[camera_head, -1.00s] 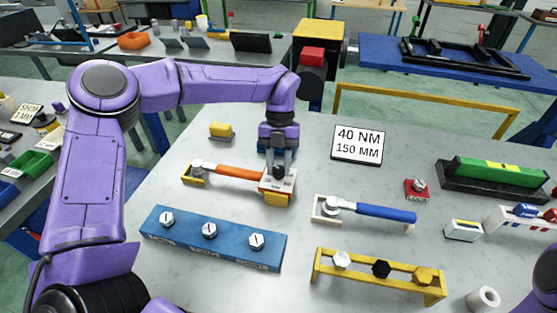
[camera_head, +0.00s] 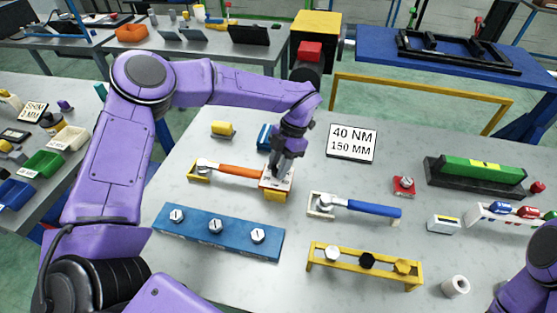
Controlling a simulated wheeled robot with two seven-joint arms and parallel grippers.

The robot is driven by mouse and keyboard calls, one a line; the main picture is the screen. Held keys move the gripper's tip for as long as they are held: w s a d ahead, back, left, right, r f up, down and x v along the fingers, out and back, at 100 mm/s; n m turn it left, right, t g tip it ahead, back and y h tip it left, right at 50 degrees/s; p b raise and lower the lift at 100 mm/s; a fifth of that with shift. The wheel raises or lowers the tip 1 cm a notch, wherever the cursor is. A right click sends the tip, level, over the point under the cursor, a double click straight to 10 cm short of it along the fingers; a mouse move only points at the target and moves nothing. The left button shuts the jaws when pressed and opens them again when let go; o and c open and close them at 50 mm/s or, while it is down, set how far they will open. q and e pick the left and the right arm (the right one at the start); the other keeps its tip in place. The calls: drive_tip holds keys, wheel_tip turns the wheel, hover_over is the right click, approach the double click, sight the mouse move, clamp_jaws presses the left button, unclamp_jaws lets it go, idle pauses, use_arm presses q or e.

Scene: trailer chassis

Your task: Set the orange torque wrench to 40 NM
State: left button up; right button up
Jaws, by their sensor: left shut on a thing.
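The orange torque wrench (camera_head: 236,171) lies on the table with its metal head at the left in a yellow cradle (camera_head: 199,174). Its handle end reaches a small white-topped block with a yellow front (camera_head: 273,195). My left gripper (camera_head: 276,172) points down at that handle end and is shut on it; the fingers partly hide the contact and any scale. The sign (camera_head: 353,142) reads 40 NM, 150 MM. My right arm shows only as a purple piece at the lower right; its gripper is out of view.
A blue-handled wrench (camera_head: 362,206) lies in a white cradle to the right. In front are a blue block with three knobs (camera_head: 217,232) and a yellow rack (camera_head: 365,266). A yellow block (camera_head: 222,129) and a red button (camera_head: 404,186) stand nearby.

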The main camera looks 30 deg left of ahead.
use_arm(q)
drive_tip(key=shift+m, duration=0.6)
drive_tip(key=o, duration=1)
drive_tip(key=shift+o, duration=0.2)
drive_tip(key=shift+r, duration=0.1)
drive_tip(key=b+v, duration=0.2)
drive_tip(key=v, duration=0.8)
drive_tip(key=shift+d+r, duration=0.2)
